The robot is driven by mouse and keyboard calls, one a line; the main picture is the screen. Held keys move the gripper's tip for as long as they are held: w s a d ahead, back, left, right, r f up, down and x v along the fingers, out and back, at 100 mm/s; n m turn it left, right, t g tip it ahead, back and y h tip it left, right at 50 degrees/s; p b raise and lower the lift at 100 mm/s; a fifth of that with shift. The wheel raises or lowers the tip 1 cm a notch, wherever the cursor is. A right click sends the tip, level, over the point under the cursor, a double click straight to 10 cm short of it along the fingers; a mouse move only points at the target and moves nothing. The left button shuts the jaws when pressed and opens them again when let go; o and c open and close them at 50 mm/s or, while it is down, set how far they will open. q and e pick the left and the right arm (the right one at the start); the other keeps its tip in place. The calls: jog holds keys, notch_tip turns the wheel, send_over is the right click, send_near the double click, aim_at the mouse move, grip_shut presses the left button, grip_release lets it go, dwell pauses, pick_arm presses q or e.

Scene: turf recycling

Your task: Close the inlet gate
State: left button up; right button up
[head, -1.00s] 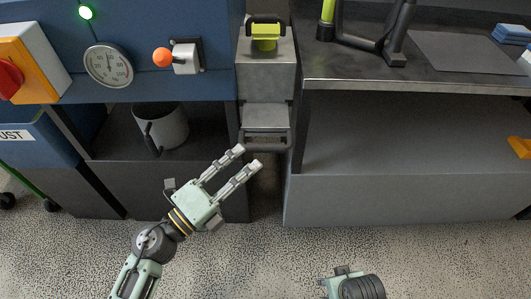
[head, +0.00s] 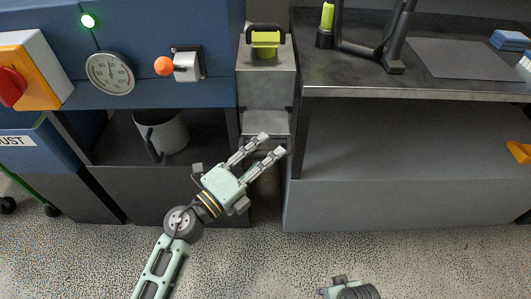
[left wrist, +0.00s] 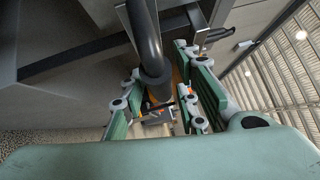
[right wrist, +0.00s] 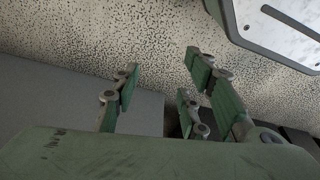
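A grey metal plate (head: 264,121), which looks like the inlet gate, juts out in the gap between the blue machine and the right bench. Its dark bar handle is mostly hidden behind my left gripper (head: 271,145) in the head view. In the left wrist view a thick dark bar (left wrist: 148,45) runs between the spread fingers of the left gripper (left wrist: 155,95). The fingers are open; I cannot tell whether they touch the bar. My right gripper (right wrist: 165,85) is open and empty, low over the floor.
The blue machine has a gauge (head: 110,72), an orange-knobbed lever (head: 164,66) and a red switch (head: 12,87). A grey mug-like container (head: 163,132) sits on its lower shelf. A yellow-green handled block (head: 265,42) tops the grey pillar. The right bench (head: 400,89) borders the gap.

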aim_at(262, 129)
pick_arm(q)
grip_shut()
jog(key=shift+w, duration=0.35)
jog(key=w, duration=0.5)
jog(key=shift+w, duration=0.4)
jog(key=w, duration=0.3)
jog(key=shift+f, duration=0.1)
jog(key=shift+w, duration=0.3)
jog(key=shift+o, duration=1.8)
grip_release()
jog(key=shift+s, duration=0.1)
pick_arm(e)
jog(key=shift+w+r, duration=0.15)
jog(key=shift+r, duration=0.35)
